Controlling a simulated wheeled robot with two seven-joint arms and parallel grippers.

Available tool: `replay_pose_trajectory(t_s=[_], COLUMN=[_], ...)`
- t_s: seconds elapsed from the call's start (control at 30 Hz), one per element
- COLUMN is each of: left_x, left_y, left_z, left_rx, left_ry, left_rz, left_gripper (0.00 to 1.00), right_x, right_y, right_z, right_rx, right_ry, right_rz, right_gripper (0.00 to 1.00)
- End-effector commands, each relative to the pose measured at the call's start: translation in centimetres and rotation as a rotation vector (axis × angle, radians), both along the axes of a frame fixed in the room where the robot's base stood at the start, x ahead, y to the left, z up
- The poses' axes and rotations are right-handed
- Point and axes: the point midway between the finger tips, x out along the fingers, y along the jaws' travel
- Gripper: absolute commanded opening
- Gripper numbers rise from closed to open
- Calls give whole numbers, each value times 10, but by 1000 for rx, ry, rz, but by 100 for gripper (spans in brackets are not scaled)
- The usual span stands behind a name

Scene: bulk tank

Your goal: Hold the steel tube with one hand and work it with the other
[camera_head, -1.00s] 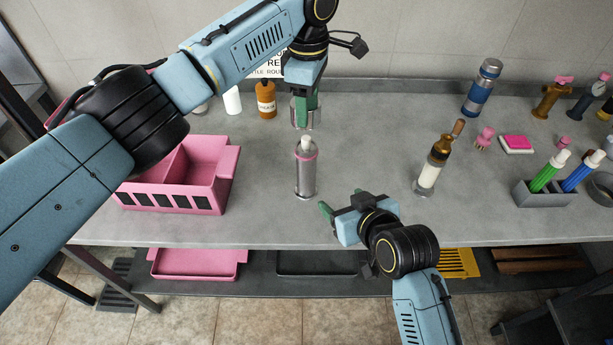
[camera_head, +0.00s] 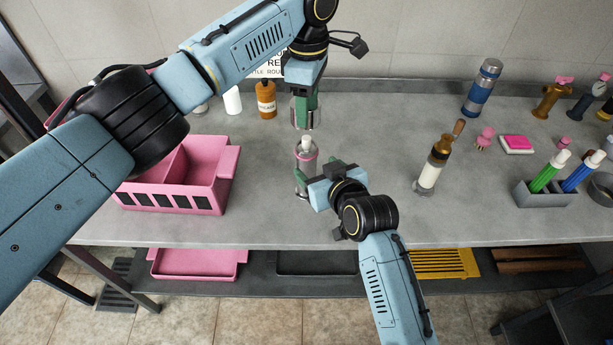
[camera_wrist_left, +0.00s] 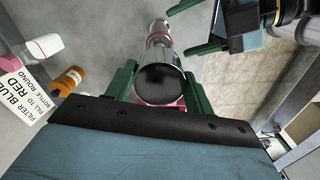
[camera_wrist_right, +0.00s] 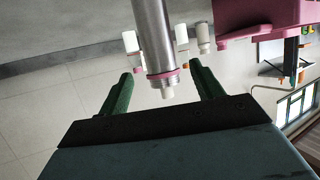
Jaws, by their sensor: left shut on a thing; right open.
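The steel tube (camera_head: 306,164) stands upright on the bench, with a pink ring and a pale tip at its top. In the right wrist view the tube (camera_wrist_right: 152,35) lies between the spread green fingers, apparently touching neither. My right gripper (camera_head: 308,182) is open around it from the front right, partly hiding its lower body. My left gripper (camera_head: 305,103) points down and is shut on a wider steel cylinder (camera_head: 299,115) just above the tube's tip. In the left wrist view this cylinder (camera_wrist_left: 160,84) shows a dark round end and covers the tip. I cannot tell whether they touch.
A pink crate (camera_head: 224,182) stands to the left. A brown bottle (camera_head: 266,103) and a white bottle (camera_head: 232,100) stand behind. The bench between is clear.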

Motion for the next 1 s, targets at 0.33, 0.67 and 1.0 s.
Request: replay_pose_trajectory(t_s=[0.33, 0.67, 1.0], left_x=[0, 0, 0], left_y=[0, 0, 0], left_z=[0, 0, 0], left_rx=[0, 0, 0], left_ry=[0, 0, 0], left_rz=[0, 0, 0], left_gripper=[31, 31, 31], right_x=[44, 59, 59], right_y=[20, 27, 27], right_z=[-20, -27, -27], right_rx=[1, 0, 0], right_ry=[0, 0, 0], right_rz=[0, -1, -1], right_gripper=[66, 66, 57])
